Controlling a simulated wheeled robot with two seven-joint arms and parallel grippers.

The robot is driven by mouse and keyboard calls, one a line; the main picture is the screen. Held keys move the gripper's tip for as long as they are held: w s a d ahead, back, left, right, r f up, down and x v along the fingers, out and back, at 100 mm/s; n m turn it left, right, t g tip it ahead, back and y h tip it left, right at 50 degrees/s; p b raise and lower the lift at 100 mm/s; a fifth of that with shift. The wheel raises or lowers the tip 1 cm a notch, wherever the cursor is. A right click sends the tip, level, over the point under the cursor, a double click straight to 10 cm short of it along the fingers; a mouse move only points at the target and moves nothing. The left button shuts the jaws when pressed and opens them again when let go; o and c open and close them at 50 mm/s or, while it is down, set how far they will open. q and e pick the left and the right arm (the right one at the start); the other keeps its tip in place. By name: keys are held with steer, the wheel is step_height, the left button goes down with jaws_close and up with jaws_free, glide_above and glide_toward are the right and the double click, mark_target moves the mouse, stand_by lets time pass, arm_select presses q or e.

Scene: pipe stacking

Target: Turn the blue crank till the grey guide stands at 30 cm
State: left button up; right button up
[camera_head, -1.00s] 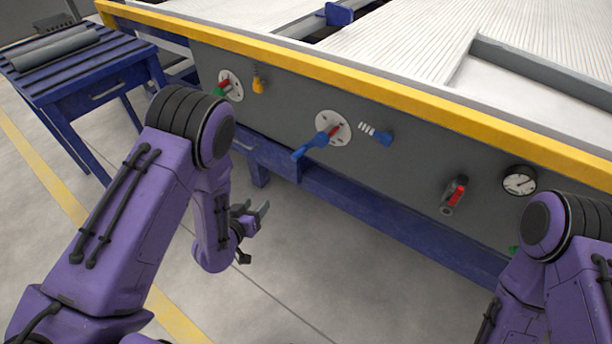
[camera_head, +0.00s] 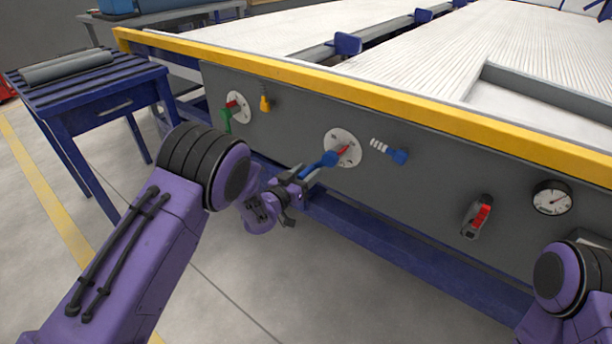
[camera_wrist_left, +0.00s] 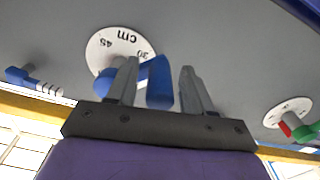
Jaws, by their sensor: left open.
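The blue crank (camera_head: 328,160) sticks out from a round white dial (camera_head: 345,139) with a red pointer on the grey side panel. In the left wrist view the dial (camera_wrist_left: 103,45) shows "30", "45" and "cm", and the crank (camera_wrist_left: 160,82) hides part of it. My left gripper (camera_head: 300,178) is at the crank's handle. Its two fingers (camera_wrist_left: 157,72) are open, with the blue handle between them; I cannot tell whether they touch it. A grey bar (camera_head: 530,92) on the table top may be the guide. My right gripper is out of view.
A green-handled dial (camera_head: 238,107) and a yellow knob (camera_head: 265,103) are to the left. A blue knob (camera_head: 397,155), red-handled lever (camera_head: 478,216) and gauge (camera_head: 552,198) are to the right. A blue side table (camera_head: 85,88) holds grey pipes. A blue beam (camera_head: 400,245) runs below.

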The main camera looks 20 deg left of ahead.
arm_select(q)
jaws_close()
steer(key=shift+s, duration=0.1)
